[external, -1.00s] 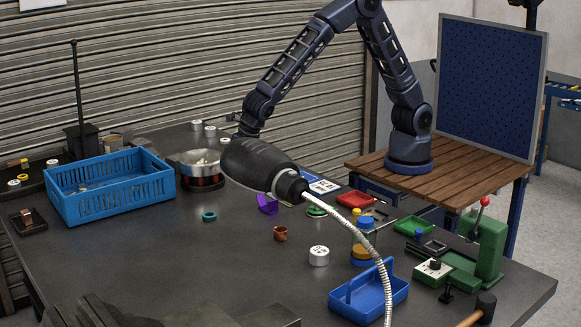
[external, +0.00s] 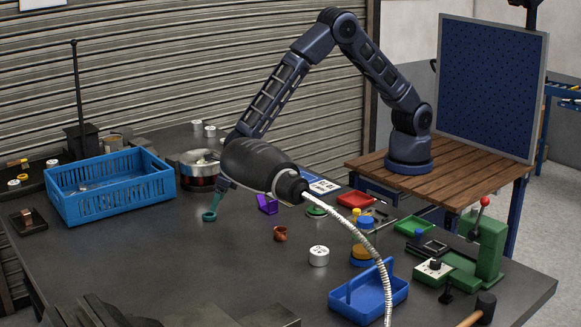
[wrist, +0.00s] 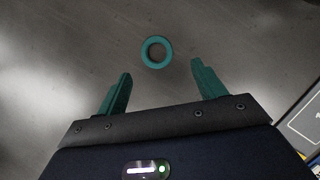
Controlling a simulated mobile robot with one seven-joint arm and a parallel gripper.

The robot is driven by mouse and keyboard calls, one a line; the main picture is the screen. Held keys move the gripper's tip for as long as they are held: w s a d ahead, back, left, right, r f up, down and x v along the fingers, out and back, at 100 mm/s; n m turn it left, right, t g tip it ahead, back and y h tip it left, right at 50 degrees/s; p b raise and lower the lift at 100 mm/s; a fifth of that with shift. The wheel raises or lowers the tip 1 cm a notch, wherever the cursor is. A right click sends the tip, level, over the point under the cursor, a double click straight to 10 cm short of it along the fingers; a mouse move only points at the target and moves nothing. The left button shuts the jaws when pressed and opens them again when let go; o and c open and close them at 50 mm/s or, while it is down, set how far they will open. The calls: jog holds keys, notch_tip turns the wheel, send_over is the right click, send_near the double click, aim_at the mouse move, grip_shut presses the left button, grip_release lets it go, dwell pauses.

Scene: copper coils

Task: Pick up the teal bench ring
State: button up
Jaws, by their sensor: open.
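The teal bench ring (wrist: 144,53) lies flat on the dark workbench in the wrist view, with its hole facing up. It sits just beyond my gripper's fingertips, roughly midway between them sideways. My gripper (wrist: 161,69) is open, its two teal fingers apart with nothing between them. In the external view the ring (external: 209,219) lies on the bench to the right of the blue crate. The other finger is hard to make out.
The blue crate (external: 75,208) stands to the left and a round metal pot (external: 203,183) behind. A purple part (external: 267,205), a copper ring (external: 280,234) and a silver cylinder (external: 319,256) lie to the right. The bench in front of the ring is clear.

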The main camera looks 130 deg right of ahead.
jog(key=shift+w+x, duration=0.15)
jog(key=shift+x, duration=1.15)
jog(key=shift+w+x, duration=0.2)
jog(key=shift+x, duration=1.05)
jog(key=shift+d+r, duration=0.15)
jog(key=shift+c, duration=0.4)
jog(key=c, duration=1)
